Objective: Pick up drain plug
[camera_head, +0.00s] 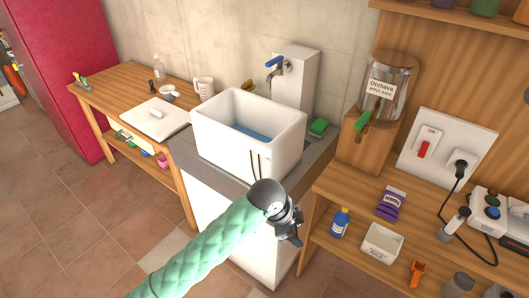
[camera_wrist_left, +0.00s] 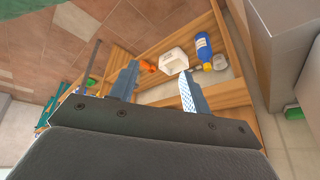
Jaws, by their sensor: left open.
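I cannot make out a drain plug for certain in either view. The white sink basin (camera_head: 215,135) stands on a grey-topped cabinet, with something blue (camera_head: 250,131) inside it. Thin dark strips (camera_head: 254,165) show on the basin's front, and I cannot tell what they are. My left gripper (camera_head: 290,234) is in front of the basin, low and to its right, apart from it. In the left wrist view its fingers (camera_wrist_left: 158,84) are spread with nothing between them. My right gripper is not in view.
A tap (camera_head: 277,66) stands behind the basin and a green sponge (camera_head: 319,127) lies beside it. The right-hand wooden shelf holds a blue bottle (camera_head: 340,222), a white container (camera_head: 382,243) and an orange item (camera_head: 417,272). A wooden table (camera_head: 124,84) stands left. The floor at left is clear.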

